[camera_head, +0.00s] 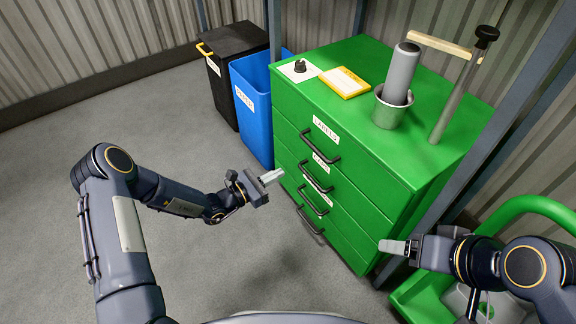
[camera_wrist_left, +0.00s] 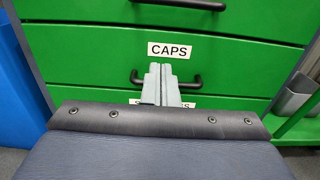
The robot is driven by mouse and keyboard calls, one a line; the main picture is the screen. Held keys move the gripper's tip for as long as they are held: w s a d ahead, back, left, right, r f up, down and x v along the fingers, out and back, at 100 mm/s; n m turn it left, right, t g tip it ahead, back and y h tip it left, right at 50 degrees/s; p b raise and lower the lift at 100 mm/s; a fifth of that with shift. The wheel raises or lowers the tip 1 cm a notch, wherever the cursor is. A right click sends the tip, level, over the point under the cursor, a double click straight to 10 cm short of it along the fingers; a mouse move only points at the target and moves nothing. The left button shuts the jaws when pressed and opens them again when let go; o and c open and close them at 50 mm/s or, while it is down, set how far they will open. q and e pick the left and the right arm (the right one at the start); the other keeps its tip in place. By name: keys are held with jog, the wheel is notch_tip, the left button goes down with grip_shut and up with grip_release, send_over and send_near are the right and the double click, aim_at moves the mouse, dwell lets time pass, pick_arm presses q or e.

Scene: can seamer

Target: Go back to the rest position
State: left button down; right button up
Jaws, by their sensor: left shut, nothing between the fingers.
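My left gripper (camera_head: 271,176) is in front of the green drawer cabinet (camera_head: 335,186), near its left front edge in the head view. Its fingers are together with nothing between them. In the left wrist view the closed fingertips (camera_wrist_left: 161,84) overlap a black drawer handle below the "CAPS" label (camera_wrist_left: 170,50); I cannot tell whether they touch it. My right gripper (camera_head: 393,247) is at the right of the head view, in front of the cabinet's lower right side. It is seen side-on, so whether its fingers are apart is hidden. The drawers look closed.
On the cabinet top stand a metal pot with a grey cylinder (camera_head: 402,74), a lever post (camera_head: 462,85), a yellow pad (camera_head: 344,82) and a small dark part (camera_head: 300,66). A blue bin (camera_head: 257,110) and a black bin (camera_head: 228,70) stand left. A green cart (camera_head: 420,290) is at lower right. The left floor is clear.

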pick_arm(q)
jog(key=shift+s+a, duration=0.25)
jog(key=shift+a, duration=0.05)
jog(key=shift+r, duration=0.1)
jog(key=s+a+r+m+g+y, duration=0.15)
jog(key=s+r+m+g, duration=0.25)
jog(key=s+r+m, duration=0.45)
jog(key=s+a+r+m+g, duration=0.2)
jog(key=s+r+m+g, duration=0.3)
jog(key=r, duration=0.6)
jog(key=s+a+r+m+t+y, duration=0.1)
jog(key=s+a+m+t+y, duration=0.1)
jog(key=s+a+m+y, duration=0.55)
jog(key=s+a+r+m+t+y, duration=0.2)
jog(key=s+a, duration=0.2)
jog(key=s, duration=0.7)
notch_tip(320, 180, up, 28)
jog(key=p, duration=2.8)
jog(key=shift+s, duration=0.2)
